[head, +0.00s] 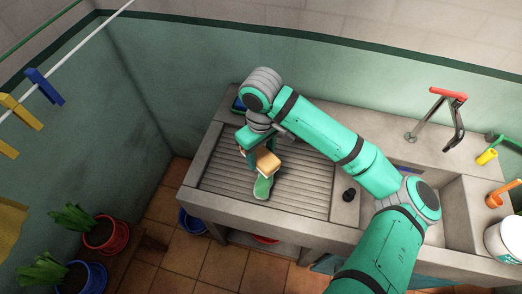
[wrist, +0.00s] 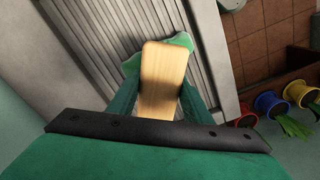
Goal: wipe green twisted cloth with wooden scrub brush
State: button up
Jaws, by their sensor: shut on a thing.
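My gripper (wrist: 158,98) is shut on the wooden scrub brush (wrist: 163,75), a pale wooden block between its two green fingers. In the head view the brush (head: 266,162) is held over the ribbed drainboard. The green twisted cloth (head: 263,187) lies on the drainboard just in front of the brush. In the wrist view the cloth (wrist: 181,40) shows around the brush's far end, and the brush hides most of it. I cannot tell whether brush and cloth touch. The brush's underside is hidden.
The ribbed drainboard (head: 305,190) has free room right of the cloth. Potted plants (head: 103,232) stand at left. A white bucket (head: 506,240) is at far right.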

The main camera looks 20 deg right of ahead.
jog(key=shift+r, duration=1.3)
jog(key=shift+a, duration=0.1)
